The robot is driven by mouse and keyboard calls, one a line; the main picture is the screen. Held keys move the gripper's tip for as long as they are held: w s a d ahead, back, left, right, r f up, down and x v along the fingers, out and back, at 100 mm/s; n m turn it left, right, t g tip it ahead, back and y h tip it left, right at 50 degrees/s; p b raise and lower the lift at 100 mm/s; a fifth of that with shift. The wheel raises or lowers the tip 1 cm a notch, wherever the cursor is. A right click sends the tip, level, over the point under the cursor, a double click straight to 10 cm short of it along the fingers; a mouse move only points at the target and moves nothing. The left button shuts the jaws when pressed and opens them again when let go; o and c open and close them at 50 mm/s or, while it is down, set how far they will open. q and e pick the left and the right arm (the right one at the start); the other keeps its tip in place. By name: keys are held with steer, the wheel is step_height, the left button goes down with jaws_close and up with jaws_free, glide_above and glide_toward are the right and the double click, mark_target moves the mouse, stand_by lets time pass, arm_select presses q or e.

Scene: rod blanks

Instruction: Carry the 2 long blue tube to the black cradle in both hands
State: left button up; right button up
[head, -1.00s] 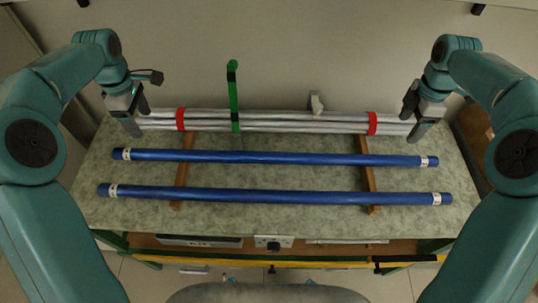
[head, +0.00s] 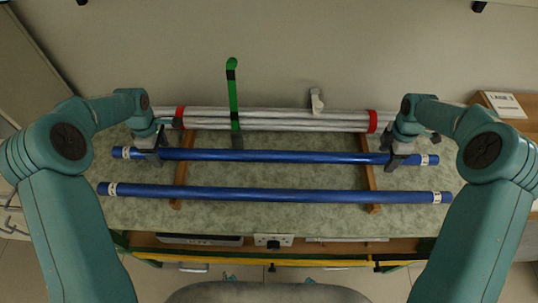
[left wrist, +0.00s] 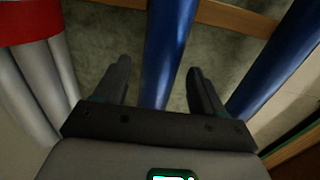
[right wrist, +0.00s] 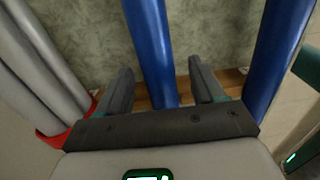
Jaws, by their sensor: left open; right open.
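Two long blue tubes lie parallel across two wooden strips on the table. My left gripper (head: 149,152) is open over the left end of the far blue tube (head: 270,156). My right gripper (head: 391,156) is open over its right end. In the left wrist view the far tube (left wrist: 168,45) runs between the open fingers (left wrist: 158,72). In the right wrist view it (right wrist: 150,45) also runs between the open fingers (right wrist: 161,68). The near blue tube (head: 270,194) lies free in front. I cannot make out a black cradle.
Silver rods (head: 275,121) with red bands lie behind the blue tubes. A green upright post (head: 233,95) stands at the back left beside them. The wooden strips (head: 179,187) run front to back. The green speckled tabletop (head: 270,216) is clear near its front edge.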

arm_select(q)
steer(key=shift+w+d+f, duration=0.15)
steer(key=shift+w+f, duration=0.05)
steer(key=shift+f, duration=0.2)
arm_select(e)
steer(key=shift+w+d+f, duration=0.15)
steer(key=shift+w+f, duration=0.05)
steer(key=shift+f, duration=0.3)
arm_select(q)
steer(key=shift+s+r, duration=0.1)
steer(key=shift+s, duration=0.1)
arm_select(e)
steer(key=shift+s+r, duration=0.15)
steer(key=shift+s, duration=0.05)
arm_select(q)
steer(key=shift+c, duration=1)
arm_select(e)
steer(key=shift+c, duration=0.9)
arm_select(q)
steer(key=c, duration=1.1)
arm_select(e)
jaws_close()
arm_select(q)
steer(key=shift+w+r, duration=0.1)
arm_select(e)
steer(key=shift+w+r, duration=0.1)
